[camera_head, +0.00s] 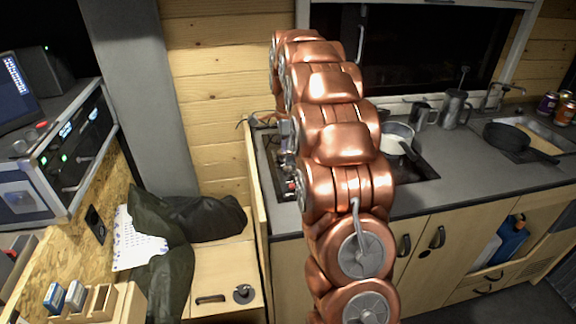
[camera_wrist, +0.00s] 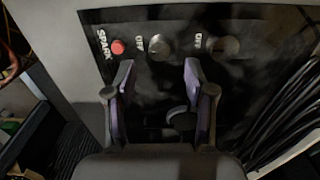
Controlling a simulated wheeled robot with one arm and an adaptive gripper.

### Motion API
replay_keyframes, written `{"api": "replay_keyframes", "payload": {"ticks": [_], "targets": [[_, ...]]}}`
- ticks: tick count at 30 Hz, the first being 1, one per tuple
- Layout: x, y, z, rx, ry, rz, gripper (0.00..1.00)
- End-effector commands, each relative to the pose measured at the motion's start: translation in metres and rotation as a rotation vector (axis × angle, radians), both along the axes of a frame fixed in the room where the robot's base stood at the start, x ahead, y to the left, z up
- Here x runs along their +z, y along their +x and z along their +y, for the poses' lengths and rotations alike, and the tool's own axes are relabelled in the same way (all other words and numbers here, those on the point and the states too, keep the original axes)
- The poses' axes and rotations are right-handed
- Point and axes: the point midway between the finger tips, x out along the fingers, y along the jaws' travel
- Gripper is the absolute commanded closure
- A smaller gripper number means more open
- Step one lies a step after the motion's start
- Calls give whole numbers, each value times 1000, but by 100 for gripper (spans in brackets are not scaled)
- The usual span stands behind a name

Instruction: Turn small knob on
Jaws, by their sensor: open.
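In the wrist view a dark control panel (camera_wrist: 270,70) carries a red button (camera_wrist: 117,47) marked SPARK and two round knobs, each beside an OFF label. One knob (camera_wrist: 158,47) is grey and lies just beyond my fingertips, roughly centred between them. The other knob (camera_wrist: 225,47) is darker and lies to the right, outside my fingers. I cannot tell for sure which is the small one. My gripper (camera_wrist: 158,68) is open, and no knob is seen held in it. In the head view my copper arm hides most of the stove area and the gripper.
A dark curved shape (camera_wrist: 180,112) shows between my fingers, too dim to name. Dark cables (camera_wrist: 285,115) run at the right. In the head view a pot (camera_head: 397,132) stands by my arm on the grey counter (camera_head: 455,165), with a pan (camera_head: 508,138) farther right.

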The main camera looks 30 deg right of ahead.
Motion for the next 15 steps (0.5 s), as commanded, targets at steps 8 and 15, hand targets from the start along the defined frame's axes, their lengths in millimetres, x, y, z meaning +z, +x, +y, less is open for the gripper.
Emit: {"api": "replay_keyframes", "payload": {"ticks": [8, 15], "targets": [[-35, -1, 1, 1, 2, 5, 46], [-53, -1, 1, 2, 1, 3, 46]]}}
